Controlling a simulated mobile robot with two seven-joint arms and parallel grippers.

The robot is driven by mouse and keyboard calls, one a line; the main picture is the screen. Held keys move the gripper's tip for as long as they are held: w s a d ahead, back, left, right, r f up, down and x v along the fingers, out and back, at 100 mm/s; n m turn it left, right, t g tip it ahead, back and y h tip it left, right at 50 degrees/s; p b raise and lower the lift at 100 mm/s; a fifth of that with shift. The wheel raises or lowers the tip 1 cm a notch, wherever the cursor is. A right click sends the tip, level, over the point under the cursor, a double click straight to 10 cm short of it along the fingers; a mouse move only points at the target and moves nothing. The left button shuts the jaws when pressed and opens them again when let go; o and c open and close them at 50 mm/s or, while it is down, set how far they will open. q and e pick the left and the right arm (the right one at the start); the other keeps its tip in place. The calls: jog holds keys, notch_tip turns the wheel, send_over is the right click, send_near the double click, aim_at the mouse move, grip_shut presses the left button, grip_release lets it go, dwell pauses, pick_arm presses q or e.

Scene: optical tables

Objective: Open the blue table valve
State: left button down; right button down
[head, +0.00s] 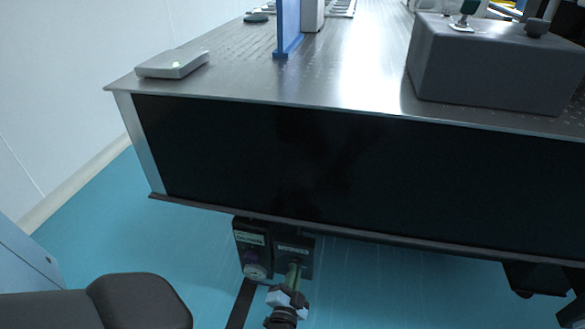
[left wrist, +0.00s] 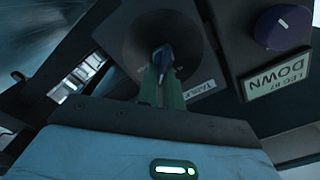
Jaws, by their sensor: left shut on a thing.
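The blue table valve (left wrist: 163,58) is a small blue handle on a round dark dial, seen in the left wrist view. My left gripper (left wrist: 161,82) has its green fingers shut on the handle. A white label partly reading "TABLE" sits beside the dial. In the head view my left gripper (head: 293,272) reaches a dark panel under the table's front edge. The valve handle is hidden there by the fingers. My right gripper is not in view.
A purple knob (left wrist: 283,27) with a "DOWN" label (left wrist: 277,75) is close beside the valve. The optical table (head: 330,85) overhangs the panel with its black front (head: 330,160). A grey box (head: 490,65) and a flat device (head: 172,64) rest on top. Blue floor is open at left.

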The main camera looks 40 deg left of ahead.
pick_arm(q)
jog(key=m, duration=0.4)
jog(key=f+m, duration=0.1)
jog(key=m, duration=0.1)
jog(key=shift+d+m, duration=0.25)
jog(key=shift+m, duration=0.15)
jog(key=shift+f+m, duration=0.1)
jog(key=shift+m, duration=0.6)
jog(key=shift+b, duration=0.3)
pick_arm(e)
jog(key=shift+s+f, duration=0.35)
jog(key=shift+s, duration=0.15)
pick_arm(q)
jog(key=shift+m, duration=0.4)
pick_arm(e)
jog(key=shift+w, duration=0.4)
pick_arm(q)
jog(key=c, duration=1.6)
grip_release()
jog(key=shift+o, duration=0.2)
jog(key=shift+w, duration=0.1)
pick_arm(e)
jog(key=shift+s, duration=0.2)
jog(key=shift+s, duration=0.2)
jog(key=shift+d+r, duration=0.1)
